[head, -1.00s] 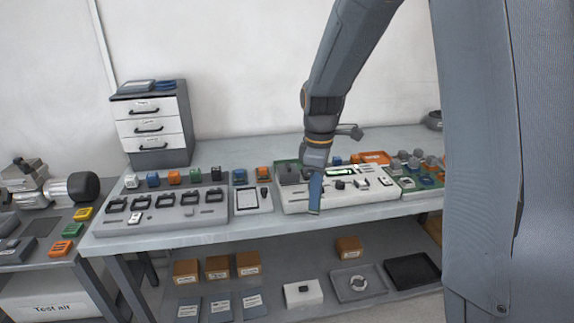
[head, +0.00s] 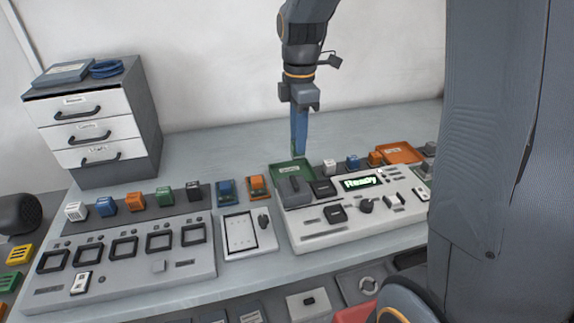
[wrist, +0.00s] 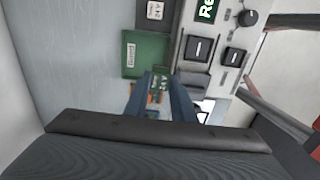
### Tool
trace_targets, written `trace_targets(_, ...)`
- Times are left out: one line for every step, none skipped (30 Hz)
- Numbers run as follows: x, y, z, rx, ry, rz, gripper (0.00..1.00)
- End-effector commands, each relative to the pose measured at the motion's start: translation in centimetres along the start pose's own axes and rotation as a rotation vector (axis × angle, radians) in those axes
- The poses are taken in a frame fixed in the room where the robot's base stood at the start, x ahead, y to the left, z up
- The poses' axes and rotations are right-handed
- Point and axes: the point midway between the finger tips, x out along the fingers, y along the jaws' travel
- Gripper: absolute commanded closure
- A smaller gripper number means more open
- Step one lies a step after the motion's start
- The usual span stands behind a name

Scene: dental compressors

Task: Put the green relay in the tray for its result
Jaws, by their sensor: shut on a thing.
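My gripper (head: 297,150) is shut on a small green relay (head: 294,149), mostly hidden by the fingers in the head view. In the wrist view the relay (wrist: 159,82) shows between the two fingertips (wrist: 160,90), with some orange by it. A green tray (head: 284,170) sits at the back left of the white test unit. In the wrist view the green tray (wrist: 147,47) has a white label, and the fingertips are by its near edge. An orange tray (head: 401,152) stands at the right. I cannot tell the relay's height above the tray.
The test unit's display (head: 362,183) reads "Ready". Another green relay (head: 165,195) stands in a row of coloured relays behind the grey socket panel (head: 130,257).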

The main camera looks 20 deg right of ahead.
Motion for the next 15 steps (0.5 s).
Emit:
trace_targets(0.0, -0.1, 0.0, -0.005, 0.000, 0.000, 1.00)
trace_targets(0.1, -0.1, 0.0, -0.008, 0.000, -0.001, 1.00)
trace_targets(0.4, -0.1, 0.0, -0.011, 0.000, -0.002, 1.00)
trace_targets(0.7, -0.1, 0.0, -0.013, 0.000, -0.003, 1.00)
trace_targets(1.1, -0.2, 0.0, -0.013, 0.000, -0.005, 1.00)
trace_targets(1.8, -0.2, 0.0, -0.014, 0.000, -0.005, 1.00)
trace_targets(2.4, -0.2, 0.0, -0.015, 0.000, -0.006, 1.00)
trace_targets(2.9, -0.2, -0.1, -0.015, 0.000, -0.005, 1.00)
trace_targets(3.6, -0.2, -0.1, -0.015, 0.000, -0.005, 1.00)
trace_targets(4.1, -0.2, -0.1, -0.016, 0.000, -0.004, 1.00)
trace_targets(4.5, -0.2, -0.1, -0.016, 0.000, -0.004, 1.00)
trace_targets(5.0, -0.2, -0.1, -0.016, 0.000, -0.003, 1.00)
trace_targets(5.3, -0.1, -0.1, -0.016, 0.000, -0.003, 1.00)
trace_targets(5.5, -0.1, -0.1, -0.016, 0.000, -0.003, 1.00)
trace_targets(5.7, -0.1, -0.1, -0.015, 0.000, -0.002, 1.00)
